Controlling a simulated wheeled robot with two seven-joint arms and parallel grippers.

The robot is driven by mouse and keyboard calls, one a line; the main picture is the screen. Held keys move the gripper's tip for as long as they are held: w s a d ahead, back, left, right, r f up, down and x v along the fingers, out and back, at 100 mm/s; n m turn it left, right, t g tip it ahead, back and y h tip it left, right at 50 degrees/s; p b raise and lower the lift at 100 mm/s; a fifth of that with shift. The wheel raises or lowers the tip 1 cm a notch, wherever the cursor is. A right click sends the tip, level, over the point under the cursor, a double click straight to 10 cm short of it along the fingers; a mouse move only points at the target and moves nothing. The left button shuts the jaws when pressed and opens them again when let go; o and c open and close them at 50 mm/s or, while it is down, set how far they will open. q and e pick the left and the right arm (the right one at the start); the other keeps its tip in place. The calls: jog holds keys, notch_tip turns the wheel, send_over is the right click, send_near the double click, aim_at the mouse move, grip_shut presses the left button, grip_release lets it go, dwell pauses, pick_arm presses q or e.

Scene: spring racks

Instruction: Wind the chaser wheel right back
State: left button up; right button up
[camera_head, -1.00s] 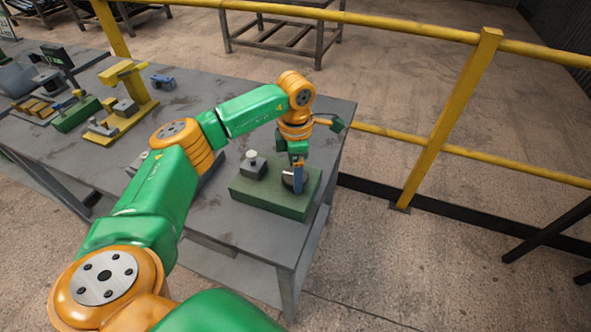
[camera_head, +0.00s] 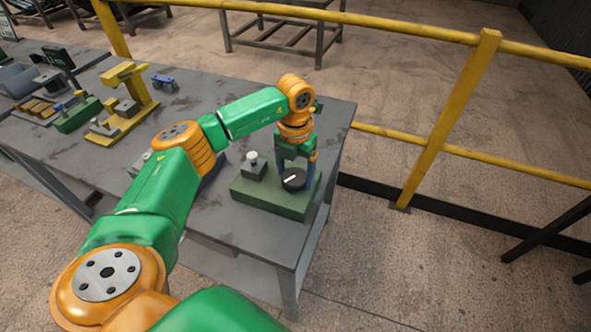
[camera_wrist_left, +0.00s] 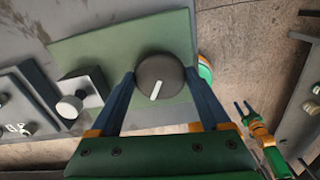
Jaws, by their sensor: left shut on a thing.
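The chaser wheel, a round black knob with a white mark (camera_head: 293,179), sits on a green block (camera_head: 262,202) near the table's right end. In the left wrist view the wheel (camera_wrist_left: 160,80) is between the two blue fingers, its white mark slanted slightly. My left gripper (camera_head: 297,174) points down and is shut on the wheel, one finger on each side. A small grey box with a white knob (camera_head: 253,166) stands on the same block, left of the wheel. My right gripper (camera_wrist_left: 243,106) shows small in the left wrist view, its fingers apart and empty.
The grey table (camera_head: 205,235) also bears a yellow stand (camera_head: 133,105), a green fixture (camera_head: 78,114) and a small blue piece (camera_head: 165,83) further left. A yellow rail (camera_head: 440,140) runs behind and right of the table.

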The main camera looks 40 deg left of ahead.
aim_at(295, 175)
pick_arm(q)
jog(key=n, duration=0.5)
jog(key=shift+p, duration=0.35)
jog(key=shift+n, duration=0.3)
jog(key=o, duration=1.2)
notch_tip(295, 175, up, 6)
jog(key=shift+r+b, duration=0.25)
jog(key=shift+b, duration=0.6)
jog(key=shift+r, duration=0.35)
